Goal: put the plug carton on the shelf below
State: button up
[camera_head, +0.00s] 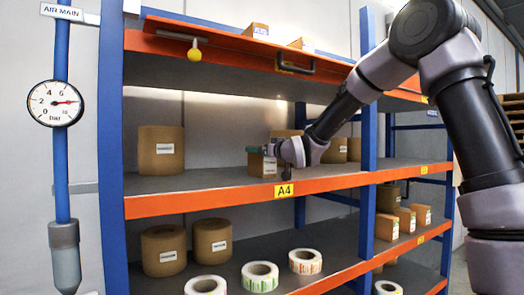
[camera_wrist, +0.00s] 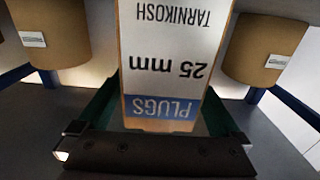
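The plug carton (camera_wrist: 162,60) fills the upper middle of the wrist view, its white and blue face reading "PLUGS 25 mm" upside down. In the head view a small carton (camera_head: 262,164) stands at the front of the middle shelf (camera_head: 215,183), marked A4, right at my gripper (camera_head: 256,151). My gripper (camera_wrist: 162,110) has its green fingers on both sides of the carton. I cannot tell whether they press on it. The lower shelf (camera_head: 230,258) shows below.
Label rolls (camera_head: 260,276) stand along the lower shelf's front, brown rolls (camera_head: 211,241) behind them at left. Small cartons (camera_head: 406,219) stand at its right. A brown roll (camera_head: 161,150) stands left on the middle shelf. An orange flap (camera_head: 240,45) hangs above; blue posts (camera_head: 368,120) flank the bays.

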jog(key=shift+r, duration=0.1)
jog(key=shift+s+d, duration=0.2)
jog(key=shift+s, duration=0.05)
jog(key=v, duration=1.1)
jog(key=shift+s+d, duration=0.1)
jog(key=shift+s, duration=0.05)
jog(key=s+d+f+m+g+h, duration=0.1)
jog(key=s+d+m+h, duration=0.25)
jog(key=d, duration=0.45)
jog(key=s+d+f+m+g+h, duration=0.15)
jog(key=s+d+h, duration=0.25)
jog(key=d, duration=0.4)
jog(key=s+d+f+m+g, duration=0.2)
jog(key=s+d+m, duration=0.1)
jog(key=s, duration=0.6)
jog(key=s+d+f+m+g, duration=0.2)
jog(key=s+d+m+g, duration=0.1)
jog(key=s, duration=0.7)
jog(key=shift+s+d+f, duration=0.25)
jog(key=shift+d+f, duration=0.1)
jog(key=shift+d, duration=0.25)
jog(key=shift+h, duration=0.25)
